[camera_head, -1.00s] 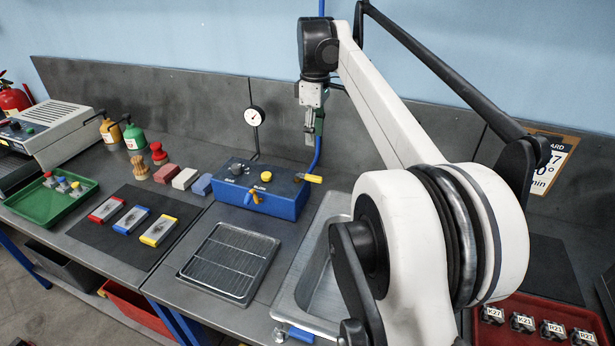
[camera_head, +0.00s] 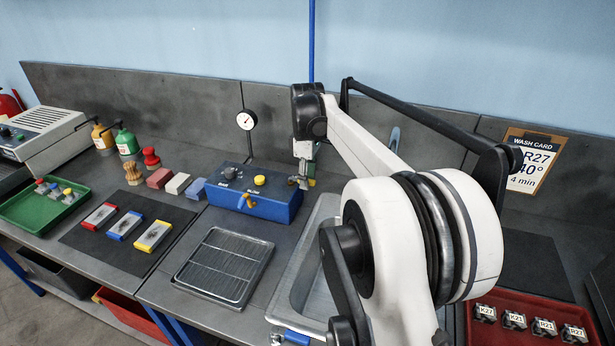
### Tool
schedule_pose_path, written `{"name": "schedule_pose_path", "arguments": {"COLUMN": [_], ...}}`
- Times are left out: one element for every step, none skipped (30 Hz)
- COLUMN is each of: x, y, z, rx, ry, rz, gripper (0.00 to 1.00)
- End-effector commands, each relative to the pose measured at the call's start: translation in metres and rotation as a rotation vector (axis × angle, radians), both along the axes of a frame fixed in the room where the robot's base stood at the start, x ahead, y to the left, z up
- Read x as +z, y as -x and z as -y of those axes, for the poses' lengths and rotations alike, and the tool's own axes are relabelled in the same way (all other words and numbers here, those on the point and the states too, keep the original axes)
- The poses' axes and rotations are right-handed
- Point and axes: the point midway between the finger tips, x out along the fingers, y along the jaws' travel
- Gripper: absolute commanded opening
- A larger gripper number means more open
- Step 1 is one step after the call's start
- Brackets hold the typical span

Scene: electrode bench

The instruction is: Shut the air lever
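The blue control box (camera_head: 275,207) stands on the bench, with a dark knob (camera_head: 230,173) and a yellow knob (camera_head: 259,180) on top. A yellow lever (camera_head: 246,201) is on its front face. Another yellow-tipped lever (camera_head: 311,182) sticks out at the box's right end, largely hidden by my gripper. No label tells which one is the air lever. My gripper (camera_head: 301,183) points down at the right end of the box, at or very close to that right-hand lever. Contact and the opening between the fingers are too small to tell.
A round gauge (camera_head: 246,120) stands behind the box. A wire rack tray (camera_head: 222,264) lies in front, with a sink (camera_head: 290,287) to its right. Coloured blocks (camera_head: 178,183) sit left of the box. A red tray (camera_head: 488,335) is at lower right.

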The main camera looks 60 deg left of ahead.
Motion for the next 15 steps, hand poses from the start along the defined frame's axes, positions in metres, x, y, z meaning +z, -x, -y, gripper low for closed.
{"name": "schedule_pose_path", "arguments": {"x": [-0.0011, -0.0014, -0.0017, -0.0017, -0.0017, -0.0017, -0.0017, -0.0016, -0.0016, -0.0016, -0.0016, -0.0015, -0.0015, -0.0015, -0.0015], "y": [0.0000, 0.0000, 0.0000, 0.0000, 0.0000, 0.0000, 0.0000, 0.0000, 0.0000, 0.0000, 0.0000, 0.0000, 0.0000, 0.0000, 0.0000], "z": [0.0000, 0.0000, 0.0000, 0.0000, 0.0000, 0.0000, 0.0000, 0.0000, 0.0000, 0.0000, 0.0000, 0.0000, 0.0000, 0.0000, 0.0000], "rx": [0.000, 0.000, 0.000, 0.000, 0.000, 0.000, 0.000, 0.000, 0.000, 0.000, 0.000, 0.000, 0.000, 0.000, 0.000], "ry": [0.000, 0.000, 0.000, 0.000, 0.000, 0.000, 0.000, 0.000, 0.000, 0.000, 0.000, 0.000, 0.000, 0.000, 0.000], "rz": [0.000, 0.000, 0.000, 0.000, 0.000, 0.000, 0.000, 0.000, 0.000, 0.000, 0.000, 0.000, 0.000, 0.000, 0.000], "gripper": [0.33, 0.33, 0.33, 0.33, 0.33, 0.33, 0.33, 0.33, 0.29, 0.25, 0.21, 0.16, 0.12, 0.08, 0.03]}}
